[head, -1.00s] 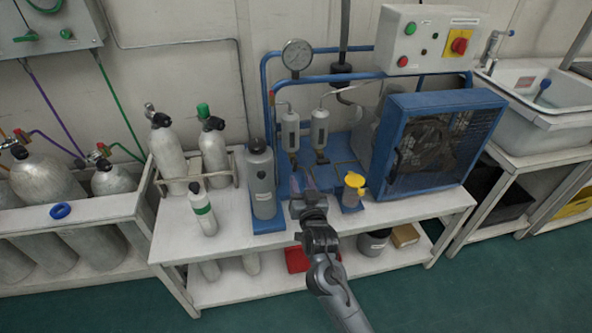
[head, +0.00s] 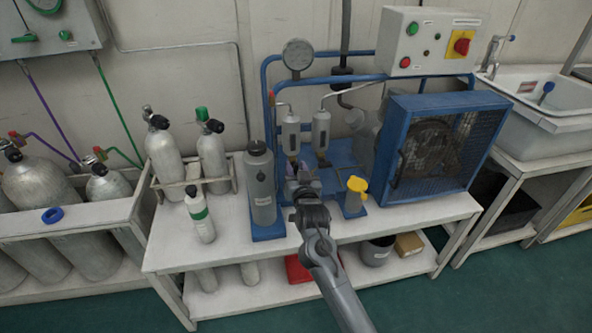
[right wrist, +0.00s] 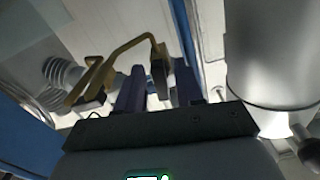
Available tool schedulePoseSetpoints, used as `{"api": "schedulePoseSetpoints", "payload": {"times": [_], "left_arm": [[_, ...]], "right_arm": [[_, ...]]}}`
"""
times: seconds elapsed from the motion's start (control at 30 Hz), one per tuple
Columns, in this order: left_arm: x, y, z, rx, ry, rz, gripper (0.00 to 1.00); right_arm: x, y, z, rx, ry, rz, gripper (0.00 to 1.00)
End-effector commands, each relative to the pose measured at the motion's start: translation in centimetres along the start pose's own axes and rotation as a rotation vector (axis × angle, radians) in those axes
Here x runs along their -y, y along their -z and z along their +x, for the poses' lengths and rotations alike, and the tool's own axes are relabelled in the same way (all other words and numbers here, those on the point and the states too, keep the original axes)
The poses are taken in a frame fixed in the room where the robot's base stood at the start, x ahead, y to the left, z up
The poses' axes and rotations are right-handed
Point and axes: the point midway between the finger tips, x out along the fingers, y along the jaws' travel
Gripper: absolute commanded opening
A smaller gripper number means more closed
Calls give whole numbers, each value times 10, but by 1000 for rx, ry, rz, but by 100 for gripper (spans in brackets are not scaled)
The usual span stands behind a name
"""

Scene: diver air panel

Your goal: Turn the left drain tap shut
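Two grey filter cylinders stand on the blue compressor frame, the left one (head: 291,134) and the right one (head: 321,131). My right gripper (head: 298,170) is just below the left cylinder and hides the left drain tap in the head view. In the right wrist view, a bent brass-coloured lever with a dark end, apparently the left drain tap (right wrist: 121,52), reaches in from the left. My right gripper's fingers (right wrist: 160,90) are open, with the lever's dark end between them and gaps showing on both sides. My left gripper is not in view.
A grey canister (head: 260,185) stands close left of my right gripper, and a yellow-topped cup (head: 355,194) to its right. The blue caged fan (head: 437,150) is further right. Small cylinders stand at the left of the white bench (head: 228,240), whose front strip is partly clear.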

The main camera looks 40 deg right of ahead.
Motion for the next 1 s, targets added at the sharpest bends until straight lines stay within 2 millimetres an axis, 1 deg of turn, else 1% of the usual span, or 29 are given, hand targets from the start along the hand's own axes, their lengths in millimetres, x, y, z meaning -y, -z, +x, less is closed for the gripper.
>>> {"api": "schedulePoseSetpoints", "payload": {"times": [0.03, 0.2, 0.23, 0.47, 0.67, 0.87, 1.0], "left_arm": [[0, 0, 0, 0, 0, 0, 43], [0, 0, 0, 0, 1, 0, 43], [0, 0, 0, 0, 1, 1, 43], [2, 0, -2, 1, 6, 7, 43], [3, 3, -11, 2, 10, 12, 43], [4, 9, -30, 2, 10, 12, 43], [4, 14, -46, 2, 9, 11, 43]], "right_arm": [[0, 0, 0, 0, 0, 0, 28], [0, 0, 0, 0, 0, 0, 2], [0, 0, 0, 0, 0, 0, 0], [0, 0, 0, 0, 0, 6, 0], [1, 3, 0, 1, 1, 58, 0], [1, 5, 0, 2, 1, 181, 0], [2, 6, 0, 3, 0, 302, 0]]}}
